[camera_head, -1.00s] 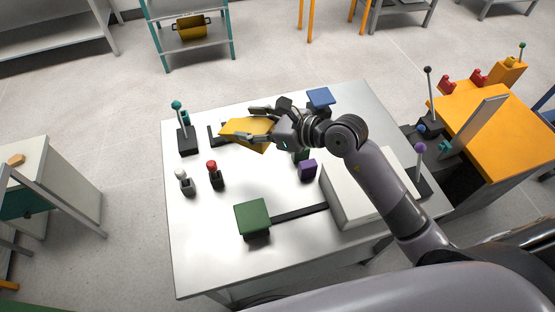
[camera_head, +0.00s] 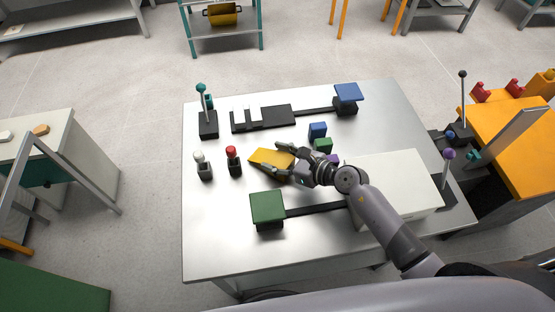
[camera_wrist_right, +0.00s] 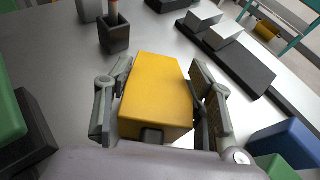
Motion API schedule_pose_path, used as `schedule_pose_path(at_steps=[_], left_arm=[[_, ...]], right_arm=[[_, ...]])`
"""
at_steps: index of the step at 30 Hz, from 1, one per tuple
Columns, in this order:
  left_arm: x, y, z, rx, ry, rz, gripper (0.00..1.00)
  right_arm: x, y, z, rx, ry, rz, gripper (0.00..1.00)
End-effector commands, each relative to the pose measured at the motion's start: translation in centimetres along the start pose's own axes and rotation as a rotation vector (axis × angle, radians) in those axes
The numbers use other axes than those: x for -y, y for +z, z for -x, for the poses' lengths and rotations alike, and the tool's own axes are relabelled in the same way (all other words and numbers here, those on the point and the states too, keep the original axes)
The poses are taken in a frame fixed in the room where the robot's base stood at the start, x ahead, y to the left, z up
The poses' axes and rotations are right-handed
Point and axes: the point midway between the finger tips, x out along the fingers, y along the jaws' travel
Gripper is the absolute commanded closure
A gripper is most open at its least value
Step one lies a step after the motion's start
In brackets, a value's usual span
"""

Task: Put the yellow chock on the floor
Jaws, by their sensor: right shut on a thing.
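The floor (camera_head: 150,215) shows left of the table. My left gripper is not in view.
Red (camera_head: 233,160) and white (camera_head: 202,164) knobbed holders stand left of the chock. A green block on a rail (camera_head: 267,207) is in front of it. Blue (camera_head: 318,131) and green (camera_head: 323,145) cubes stand close to the gripper. A white box (camera_head: 395,175) is on the right.

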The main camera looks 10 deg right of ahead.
Motion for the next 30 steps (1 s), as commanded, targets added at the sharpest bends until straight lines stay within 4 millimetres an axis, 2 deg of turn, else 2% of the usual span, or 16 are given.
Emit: schedule_pose_path(at_steps=[13, 14, 22, 30], left_arm=[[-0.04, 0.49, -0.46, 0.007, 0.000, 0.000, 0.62], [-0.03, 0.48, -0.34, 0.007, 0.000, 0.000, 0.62], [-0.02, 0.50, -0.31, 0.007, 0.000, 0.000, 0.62], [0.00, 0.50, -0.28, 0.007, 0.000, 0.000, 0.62]], right_arm=[[0.05, -0.60, -0.35, 0.004, -0.001, 0.001, 0.96], [0.01, -0.64, -0.29, 0.001, 0.000, 0.001, 0.49], [0.01, -0.61, -0.28, 0.001, 0.000, 0.000, 0.31], [0.00, -0.57, -0.26, 0.001, 0.000, 0.000, 0.30]])
